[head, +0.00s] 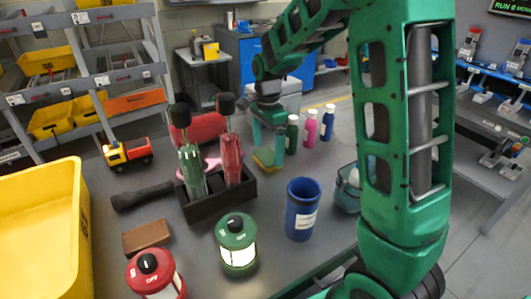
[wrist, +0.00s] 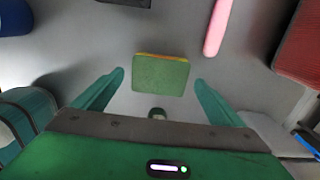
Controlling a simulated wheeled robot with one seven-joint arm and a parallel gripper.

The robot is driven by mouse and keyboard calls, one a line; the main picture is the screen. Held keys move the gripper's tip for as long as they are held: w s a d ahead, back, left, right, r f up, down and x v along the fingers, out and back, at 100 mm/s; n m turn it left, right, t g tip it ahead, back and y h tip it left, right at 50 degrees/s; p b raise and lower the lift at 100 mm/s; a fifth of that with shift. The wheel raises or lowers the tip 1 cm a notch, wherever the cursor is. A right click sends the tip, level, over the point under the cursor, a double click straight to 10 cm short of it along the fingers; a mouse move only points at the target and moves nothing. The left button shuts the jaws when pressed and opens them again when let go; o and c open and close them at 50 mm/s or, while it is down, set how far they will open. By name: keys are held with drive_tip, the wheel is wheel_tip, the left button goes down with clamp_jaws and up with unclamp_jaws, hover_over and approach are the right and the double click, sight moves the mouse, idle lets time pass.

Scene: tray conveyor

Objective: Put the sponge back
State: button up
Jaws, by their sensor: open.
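The sponge, green with a yellow layer, lies on the grey table; it shows in the head view (head: 265,159) and in the wrist view (wrist: 161,77). My gripper (head: 268,140) is over it, pointing down. In the wrist view my gripper (wrist: 159,84) is open, with one finger towards each side of the sponge and a clear gap on both sides. The sponge is not held. In the head view my gripper hides part of the sponge.
A black caddy (head: 230,199) with green and red tools stands left of the sponge. Several bottles (head: 310,128) stand to its right. A blue cup (head: 301,210), a teal basket (head: 346,197), two lanterns (head: 237,243) and a yellow bin (head: 40,225) are nearer.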

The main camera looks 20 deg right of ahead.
sight(268, 155)
wheel_tip(268, 155, up, 10)
idle(0.4)
idle(0.4)
